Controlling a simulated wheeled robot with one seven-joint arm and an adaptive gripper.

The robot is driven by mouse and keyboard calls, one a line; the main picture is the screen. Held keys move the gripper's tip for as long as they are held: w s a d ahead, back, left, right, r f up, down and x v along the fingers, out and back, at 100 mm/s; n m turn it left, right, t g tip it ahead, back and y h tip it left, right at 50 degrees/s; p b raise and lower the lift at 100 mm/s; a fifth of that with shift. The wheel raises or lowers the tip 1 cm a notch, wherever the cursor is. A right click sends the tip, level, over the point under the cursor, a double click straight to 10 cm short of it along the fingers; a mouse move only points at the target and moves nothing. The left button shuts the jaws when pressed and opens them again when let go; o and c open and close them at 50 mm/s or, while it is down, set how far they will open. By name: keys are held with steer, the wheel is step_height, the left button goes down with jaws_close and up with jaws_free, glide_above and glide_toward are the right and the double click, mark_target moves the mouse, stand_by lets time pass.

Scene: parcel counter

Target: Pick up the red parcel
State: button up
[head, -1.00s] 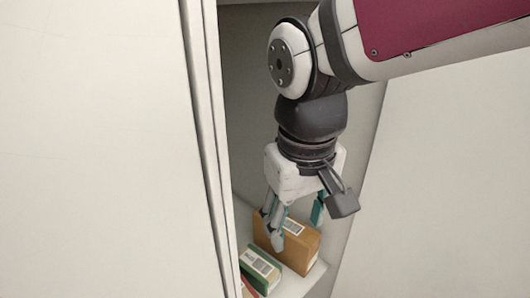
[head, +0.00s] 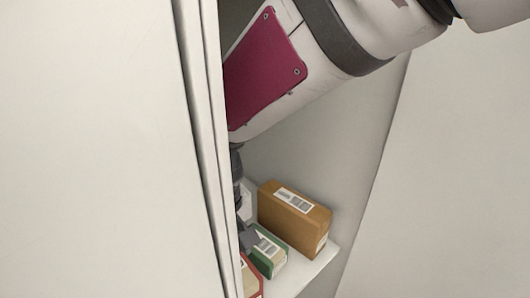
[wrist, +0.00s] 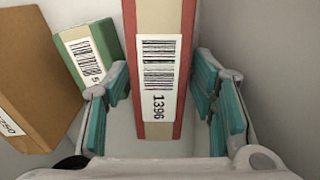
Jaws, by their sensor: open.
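The red parcel (wrist: 157,110) is a red box with a cream band and a barcode label marked 1396. In the wrist view it stands in the middle, between the two teal-padded fingers of my gripper (wrist: 165,95). The fingers are apart, with a gap on each side of the parcel. In the head view only a red edge of the parcel (head: 251,276) shows beside the cabinet's edge.
A green parcel (wrist: 88,55) stands close to the left finger, and a brown parcel (wrist: 40,75) stands further left. The brown one (head: 295,218) is at the shelf's right in the head view. The cabinet's front edge (head: 208,150) is close to my arm.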

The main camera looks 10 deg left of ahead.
steer(key=f, duration=0.2)
steer(key=f+b, duration=0.1)
steer(key=f, duration=0.2)
steer(key=shift+w+a+f+b, duration=0.15)
steer(key=shift+w+f+b, duration=0.1)
steer(key=shift+f+b, duration=0.1)
steer(key=c, duration=1.2)
